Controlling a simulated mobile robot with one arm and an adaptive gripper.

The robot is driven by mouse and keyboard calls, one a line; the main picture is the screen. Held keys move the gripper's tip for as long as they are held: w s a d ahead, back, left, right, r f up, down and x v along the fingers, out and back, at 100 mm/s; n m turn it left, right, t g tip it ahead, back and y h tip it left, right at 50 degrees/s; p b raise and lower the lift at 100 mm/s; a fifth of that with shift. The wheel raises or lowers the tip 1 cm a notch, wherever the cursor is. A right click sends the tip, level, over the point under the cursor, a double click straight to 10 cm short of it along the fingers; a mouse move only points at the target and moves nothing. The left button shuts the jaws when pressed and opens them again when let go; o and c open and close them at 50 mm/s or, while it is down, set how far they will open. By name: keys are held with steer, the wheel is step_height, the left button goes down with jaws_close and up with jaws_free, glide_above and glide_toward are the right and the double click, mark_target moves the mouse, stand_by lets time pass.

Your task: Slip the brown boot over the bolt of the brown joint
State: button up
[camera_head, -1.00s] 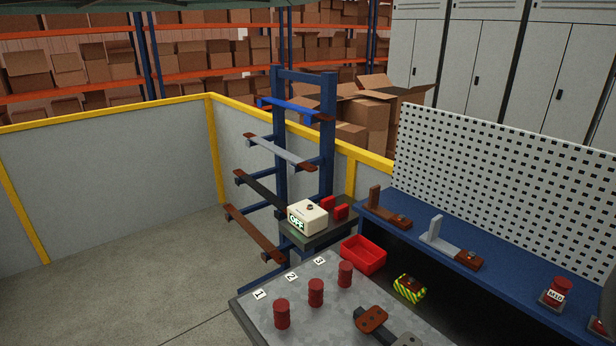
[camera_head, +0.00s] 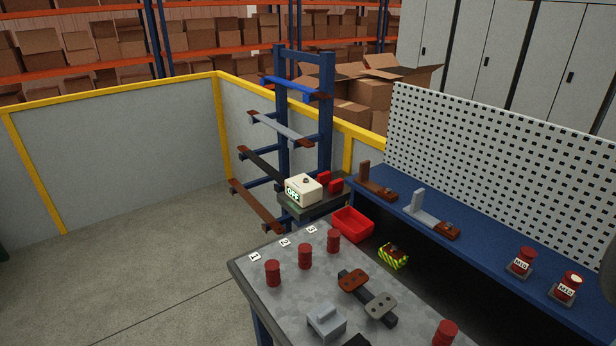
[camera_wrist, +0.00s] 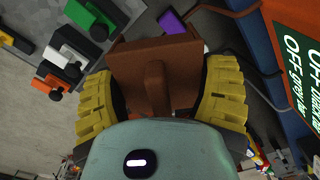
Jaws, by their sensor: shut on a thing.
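My gripper (camera_wrist: 162,100), with yellow ribbed fingers, is shut on the brown boot (camera_wrist: 155,60) in the wrist view. The boot is a brown hollow-looking piece with a raised rib, held between both fingers. The gripper does not show in the head view. In the head view, a brown joint (camera_head: 377,189) with an upright brown tab lies on the blue shelf at its far end. A small dark bolt seems to sit on it, too small to make out well. The wrist view does not clearly show this joint, so the boot's distance from its bolt cannot be told.
A grey joint (camera_head: 431,214) lies nearer on the blue shelf (camera_head: 480,238). A perforated panel (camera_head: 510,160) stands behind. Red posts (camera_head: 305,256), a red bin (camera_head: 353,223) and a grey block (camera_head: 326,322) are around the table. The wrist view shows green (camera_wrist: 90,18), orange and purple pieces.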

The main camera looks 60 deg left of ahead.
steer(key=s+d+f+m, duration=0.1)
steer(key=s+f+m, duration=0.1)
steer(key=s, duration=0.3)
steer(key=s+d+f+m, duration=0.2)
steer(key=s+m, duration=0.3)
steer(key=s, duration=0.1)
steer(key=s+d+f+m, duration=0.1)
steer(key=s+f+m, duration=0.1)
steer(key=s+m, duration=0.2)
steer(key=shift+s+d+f+p, duration=0.15)
steer(key=shift+s+p, duration=0.05)
steer(key=shift+s, duration=0.15)
steer(key=shift+s+d+f+p, duration=0.1)
steer(key=shift+s+f+p, duration=0.1)
steer(key=shift+s, duration=0.1)
steer(key=shift+b, duration=0.45)
steer(key=shift+f+b, duration=0.25)
steer(key=shift+b, duration=0.05)
step_height(320, 180, down, 4)
steer(key=b, duration=0.4)
steer(key=shift+f+b, duration=2.05)
steer(key=shift+b, duration=0.5)
steer(key=o, duration=1.1)
steer(key=shift+c, duration=0.2)
